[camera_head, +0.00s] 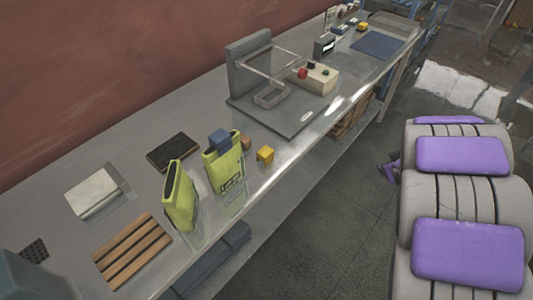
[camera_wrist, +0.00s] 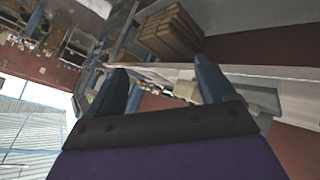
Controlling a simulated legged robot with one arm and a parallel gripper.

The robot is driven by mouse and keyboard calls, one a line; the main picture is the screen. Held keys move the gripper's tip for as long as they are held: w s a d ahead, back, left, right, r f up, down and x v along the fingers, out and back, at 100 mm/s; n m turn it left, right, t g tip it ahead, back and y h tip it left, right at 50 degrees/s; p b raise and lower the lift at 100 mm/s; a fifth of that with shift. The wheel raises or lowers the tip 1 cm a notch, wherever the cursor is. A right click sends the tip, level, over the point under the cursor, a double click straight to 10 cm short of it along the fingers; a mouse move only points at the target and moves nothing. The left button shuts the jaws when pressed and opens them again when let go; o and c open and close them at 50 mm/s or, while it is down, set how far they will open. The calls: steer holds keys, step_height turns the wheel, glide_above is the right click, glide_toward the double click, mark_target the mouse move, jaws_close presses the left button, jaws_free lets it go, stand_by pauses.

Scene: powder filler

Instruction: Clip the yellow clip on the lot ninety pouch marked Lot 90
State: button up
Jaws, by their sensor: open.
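Two yellow-green pouches stand upright on the grey bench in the head view. The left pouch (camera_head: 180,200) is turned so its marking cannot be read. The right pouch (camera_head: 226,172) has a dark label on its front, too small to read surely. A blue clip (camera_head: 220,139) sits at the top of the right pouch. The yellow clip (camera_head: 265,154), a small block, rests on the bench just right of that pouch, apart from it. My gripper (camera_wrist: 162,80) shows in the wrist view with its two blue-grey fingers apart and nothing between them; it is away from the pouches.
A small brown block (camera_head: 246,142) is behind the yellow clip. A wooden slatted rack (camera_head: 133,250), a white box (camera_head: 93,193) and a dark tray (camera_head: 173,152) lie around the pouches. A grey machine (camera_head: 250,75) stands farther along the bench (camera_head: 130,160).

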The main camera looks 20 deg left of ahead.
steer(key=w+a+f+n+y, duration=0.25)
steer(key=a+f+y, duration=0.2)
steer(key=a, duration=0.25)
steer(key=n+g+y, duration=0.3)
steer(key=n+y, duration=0.1)
steer(key=y, duration=0.8)
glide_toward(270, 155)
steer(key=shift+m, duration=0.25)
steer(key=x, duration=0.4)
steer(key=f+b+x, duration=0.1)
steer(key=x, duration=0.1)
steer(key=shift+a, duration=0.45)
steer(key=shift+r+b+x, duration=0.2)
steer(key=shift+b+x, duration=0.25)
steer(key=shift+x, duration=0.95)
steer(key=shift+r+b+x, duration=0.2)
steer(key=shift+b+x, duration=0.25)
steer(key=shift+x, duration=0.95)
steer(key=shift+w, duration=0.1)
steer(key=shift+d, duration=0.1)
steer(key=c, duration=1)
